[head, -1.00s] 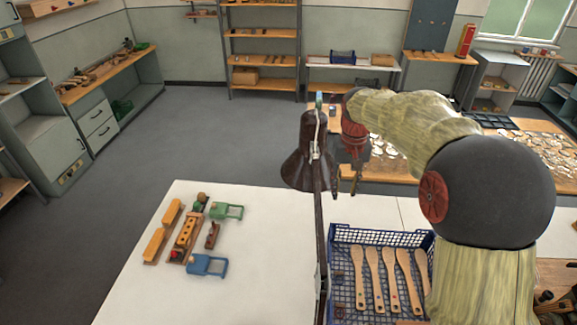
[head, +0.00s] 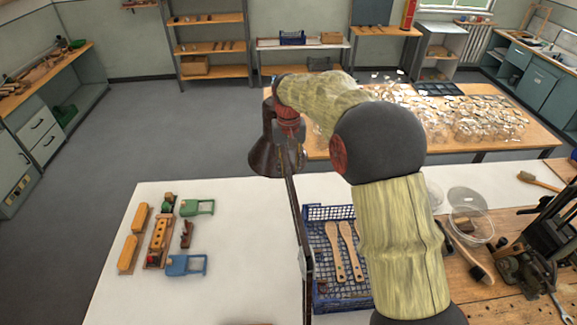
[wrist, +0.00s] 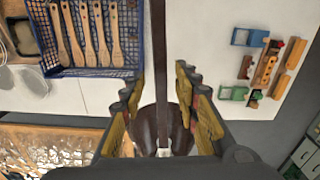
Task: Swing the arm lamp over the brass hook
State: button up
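The arm lamp has a dark brown bell-shaped shade (head: 264,153) and a thin dark arm (head: 297,225) that runs down toward the near edge of the white table. The shade (wrist: 148,125) shows behind the fingers. I cannot make out the brass hook in either view.
A blue mesh crate (head: 309,215) with wooden paddles stands right of the lamp arm. Toy-like wooden blocks and green and blue pieces (head: 185,264) lie on the left of the white table (head: 235,230). Clear bowls and tools crowd the right.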

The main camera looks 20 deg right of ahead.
jog(key=shift+a+f, duration=0.15)
jog(key=shift+c, duration=0.8)
grip_shut()
